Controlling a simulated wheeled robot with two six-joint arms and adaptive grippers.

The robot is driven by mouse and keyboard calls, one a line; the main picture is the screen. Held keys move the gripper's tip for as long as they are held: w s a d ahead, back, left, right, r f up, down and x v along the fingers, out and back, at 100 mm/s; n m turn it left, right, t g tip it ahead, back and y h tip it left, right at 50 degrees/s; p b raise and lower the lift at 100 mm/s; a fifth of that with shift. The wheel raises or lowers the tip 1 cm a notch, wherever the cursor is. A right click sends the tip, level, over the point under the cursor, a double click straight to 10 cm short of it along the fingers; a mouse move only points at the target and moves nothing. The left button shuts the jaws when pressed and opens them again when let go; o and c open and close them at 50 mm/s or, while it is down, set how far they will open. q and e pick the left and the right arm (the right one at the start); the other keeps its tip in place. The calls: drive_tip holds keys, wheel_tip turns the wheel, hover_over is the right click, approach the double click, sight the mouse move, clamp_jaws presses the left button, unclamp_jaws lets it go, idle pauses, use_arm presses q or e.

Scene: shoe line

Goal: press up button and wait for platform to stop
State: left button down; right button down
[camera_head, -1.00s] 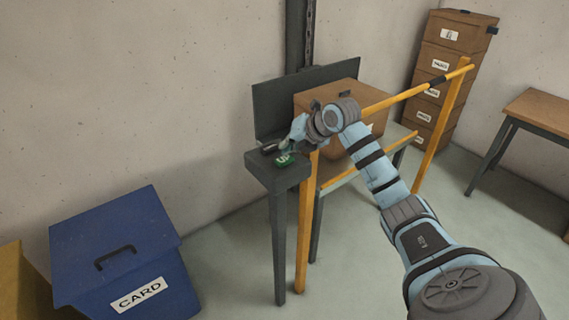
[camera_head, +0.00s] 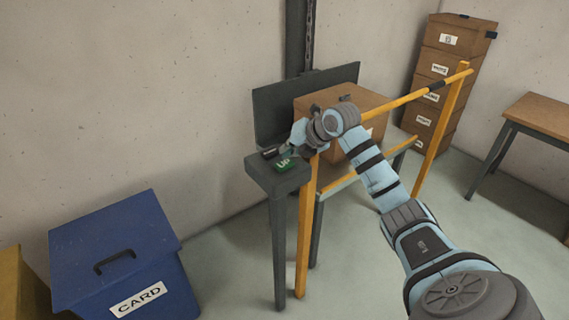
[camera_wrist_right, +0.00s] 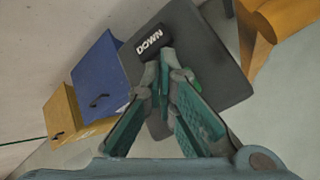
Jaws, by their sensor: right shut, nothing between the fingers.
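The green UP button (camera_head: 286,165) sits on a dark control stand (camera_head: 262,178). The dark DOWN button (camera_head: 270,153) is beside it, and its label reads clearly in the right wrist view (camera_wrist_right: 150,40). My right gripper (camera_head: 290,150) is shut and empty, just above the stand at the buttons. In the wrist view its fingertips (camera_wrist_right: 163,62) meet just below the DOWN button, and a finger mostly hides the green button (camera_wrist_right: 196,84). I cannot tell if the fingertips touch a button. A cardboard box (camera_head: 335,150) stands on the platform behind the arm. My left gripper is not in view.
Yellow rails (camera_head: 400,98) and posts stand along the platform's front, close to my right arm. A dark panel (camera_head: 275,110) stands behind. A blue CARD bin (camera_head: 110,235) is at left, stacked brown boxes (camera_head: 440,70) and a table (camera_head: 540,105) at right.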

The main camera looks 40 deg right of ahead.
drive_tip(key=shift+f, duration=0.15)
drive_tip(key=shift+f, duration=0.3)
